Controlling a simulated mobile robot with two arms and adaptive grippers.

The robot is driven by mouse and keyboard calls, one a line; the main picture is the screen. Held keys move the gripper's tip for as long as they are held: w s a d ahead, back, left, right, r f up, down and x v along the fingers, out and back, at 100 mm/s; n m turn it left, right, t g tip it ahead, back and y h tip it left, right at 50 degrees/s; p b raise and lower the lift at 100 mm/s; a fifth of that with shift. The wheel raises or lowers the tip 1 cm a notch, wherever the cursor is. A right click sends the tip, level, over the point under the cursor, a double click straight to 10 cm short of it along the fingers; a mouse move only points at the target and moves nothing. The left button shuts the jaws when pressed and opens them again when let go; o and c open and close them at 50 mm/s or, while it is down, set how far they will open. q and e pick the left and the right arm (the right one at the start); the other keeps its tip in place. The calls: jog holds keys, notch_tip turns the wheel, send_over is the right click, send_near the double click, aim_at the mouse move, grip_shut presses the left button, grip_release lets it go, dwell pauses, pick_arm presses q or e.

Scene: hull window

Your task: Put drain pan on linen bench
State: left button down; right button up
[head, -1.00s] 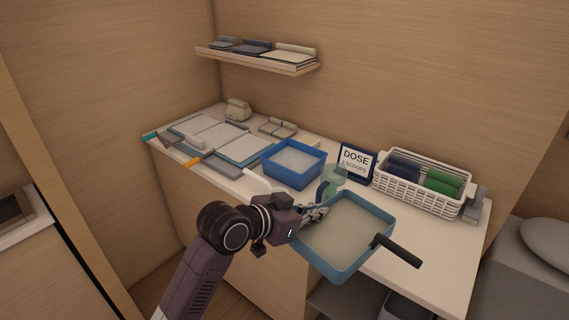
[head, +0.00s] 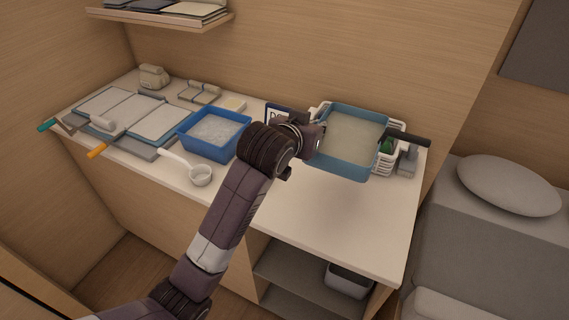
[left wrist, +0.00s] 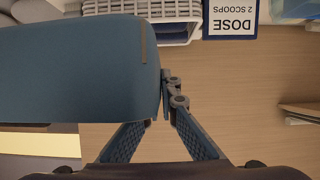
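I cannot tell whether this white-topped bench is the linen bench. My right gripper is not in view.
A blue tub (head: 214,135), white ladle (head: 200,174) and grey mats (head: 120,115) occupy the bench's left and middle. A white basket (head: 398,125) and DOSE sign (left wrist: 230,18) stand behind the pan. The bench's front right is clear. A grey bed (head: 470,220) with a pillow is at right.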

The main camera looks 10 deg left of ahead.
aim_at(311, 191)
pick_arm(q)
notch_tip(311, 191, down, 18)
jog(key=shift+f+p, duration=0.25)
jog(key=shift+p, duration=0.85)
jog(key=shift+f, duration=0.4)
jog(key=c, duration=2.6)
grip_release()
jog(key=shift+f, duration=0.3)
jog(key=shift+c, duration=0.2)
jog(key=o, duration=0.5)
jog(key=shift+a, duration=0.1)
